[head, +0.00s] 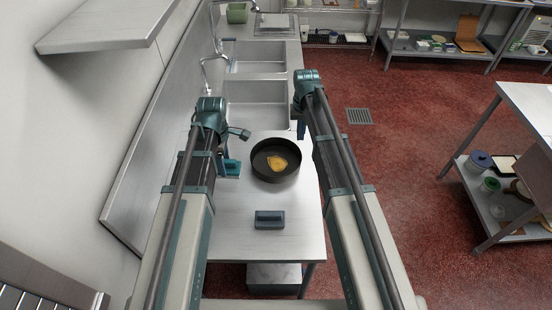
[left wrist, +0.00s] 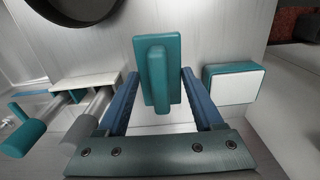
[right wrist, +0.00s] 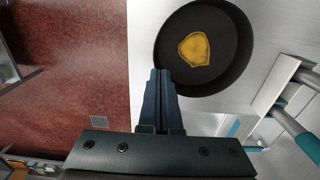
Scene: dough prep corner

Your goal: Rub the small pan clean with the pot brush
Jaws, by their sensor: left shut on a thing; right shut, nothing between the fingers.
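The small dark round pan (head: 262,172) lies on the steel counter, with a yellow-orange patch (head: 278,165) on its inside. The pan also shows in the right wrist view (right wrist: 232,65) and at the top left of the left wrist view (left wrist: 75,8). My left gripper (head: 228,160) is left of the pan, shut on the teal pot brush (left wrist: 157,75), a block with a raised handle. The brush is apart from the pan. My right gripper (right wrist: 160,75) is shut and empty beside the pan's rim; whether it touches the rim I cannot tell.
A second teal-and-grey block (head: 269,219) lies on the counter in front of the pan. Sink basins (head: 255,97) are behind it and a wall panel (head: 150,150) runs along the left. The counter (head: 235,240) is clear near the front.

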